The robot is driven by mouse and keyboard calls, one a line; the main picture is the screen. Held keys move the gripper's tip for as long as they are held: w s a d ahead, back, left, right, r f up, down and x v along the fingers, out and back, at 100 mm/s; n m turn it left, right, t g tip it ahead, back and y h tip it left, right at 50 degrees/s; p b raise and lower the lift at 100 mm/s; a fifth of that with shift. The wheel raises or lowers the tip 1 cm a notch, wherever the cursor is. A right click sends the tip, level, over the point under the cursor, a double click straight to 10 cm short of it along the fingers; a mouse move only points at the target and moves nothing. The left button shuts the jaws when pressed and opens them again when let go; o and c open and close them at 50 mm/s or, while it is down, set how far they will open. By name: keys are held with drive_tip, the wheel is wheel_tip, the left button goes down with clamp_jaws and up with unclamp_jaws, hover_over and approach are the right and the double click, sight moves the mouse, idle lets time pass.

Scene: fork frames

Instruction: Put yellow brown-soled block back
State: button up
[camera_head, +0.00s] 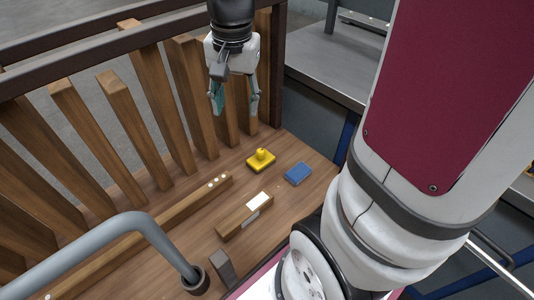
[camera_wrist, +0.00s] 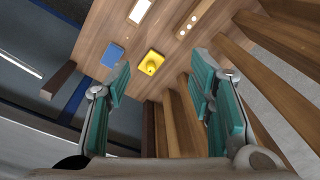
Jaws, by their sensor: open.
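A yellow block (camera_head: 261,161) with a round knob on top lies on the wooden surface (camera_head: 190,255). Its sole is too small to make out. The yellow block also shows in the wrist view (camera_wrist: 152,63), ahead of the fingers and between their directions. My gripper (camera_head: 235,106) is open and empty, above the surface and up and left of the yellow block in the head view. Its teal finger pads stand wide apart in the wrist view (camera_wrist: 161,85). Nothing touches the yellow block.
A blue block (camera_head: 298,173) lies right of the yellow one. A wooden block with white patches (camera_head: 236,220) and a long wooden bar with white dots (camera_head: 150,225) lie nearer. Upright slats (camera_head: 130,125) and a dark rail stand behind. A grey bent tube (camera_head: 90,245) rises front left.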

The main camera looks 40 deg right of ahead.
drive_tip(key=s+a+r+n, duration=0.2)
drive_tip(key=s+a+n, duration=0.1)
drive_tip(key=s, duration=0.3)
drive_tip(key=s+a+r+n+t, duration=0.1)
drive_tip(key=s+a+n, duration=0.1)
drive_tip(key=s+n, duration=0.35)
drive_tip(key=s+a+r+n, duration=0.2)
drive_tip(key=s+a, duration=0.1)
drive_tip(key=s, duration=0.4)
wheel_tip(320, 180, up, 12)
drive_tip(key=t+p, duration=0.2)
drive_tip(key=p, duration=0.8)
drive_tip(key=shift+s+d+f+p, duration=0.15)
drive_tip(key=shift+d+f+p, duration=0.05)
drive_tip(key=shift+d+p, duration=0.15)
